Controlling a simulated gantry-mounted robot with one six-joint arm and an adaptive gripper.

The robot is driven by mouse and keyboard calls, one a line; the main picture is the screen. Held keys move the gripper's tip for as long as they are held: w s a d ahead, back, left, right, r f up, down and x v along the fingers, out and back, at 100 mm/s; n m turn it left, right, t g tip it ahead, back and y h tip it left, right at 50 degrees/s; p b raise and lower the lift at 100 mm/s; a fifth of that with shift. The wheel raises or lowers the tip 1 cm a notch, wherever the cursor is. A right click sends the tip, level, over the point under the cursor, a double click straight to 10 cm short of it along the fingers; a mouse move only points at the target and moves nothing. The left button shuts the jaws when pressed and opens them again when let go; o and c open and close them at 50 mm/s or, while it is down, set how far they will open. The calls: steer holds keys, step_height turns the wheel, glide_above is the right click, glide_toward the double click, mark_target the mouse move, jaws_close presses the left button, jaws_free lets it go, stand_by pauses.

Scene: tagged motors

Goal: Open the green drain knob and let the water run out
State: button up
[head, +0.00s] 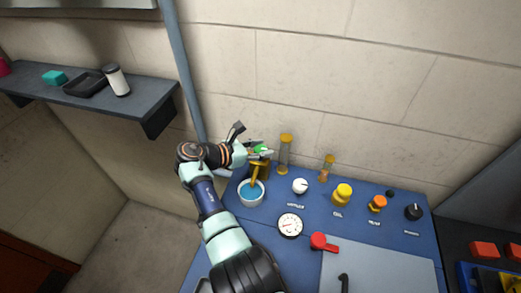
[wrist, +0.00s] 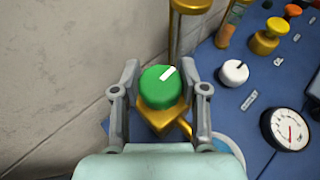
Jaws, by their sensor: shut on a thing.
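The green drain knob (wrist: 160,88) sits on a brass valve body (wrist: 160,118) and has a white pointer mark aimed to the upper right in the wrist view. In the head view the knob (head: 261,149) is partly hidden by my gripper (head: 262,153). My gripper (wrist: 161,84) has one finger on each side of the knob and is shut on it. A brass spout (head: 254,178) leads down to a white bowl (head: 262,194) that holds blue water (head: 250,191). I cannot tell whether water is running from the spout.
A sight glass (head: 285,154) stands right of the knob, close to the wall. A white knob (head: 300,186), a gauge (head: 290,224), a yellow knob (head: 343,194), an orange knob (head: 377,203) and a red lever (head: 322,242) are on the blue panel. A shelf (head: 130,106) is at the left.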

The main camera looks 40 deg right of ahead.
steer(key=shift+f, duration=0.1)
steer(key=o, duration=1.2)
steer(key=shift+c, duration=0.2)
steer(key=v, duration=1.2)
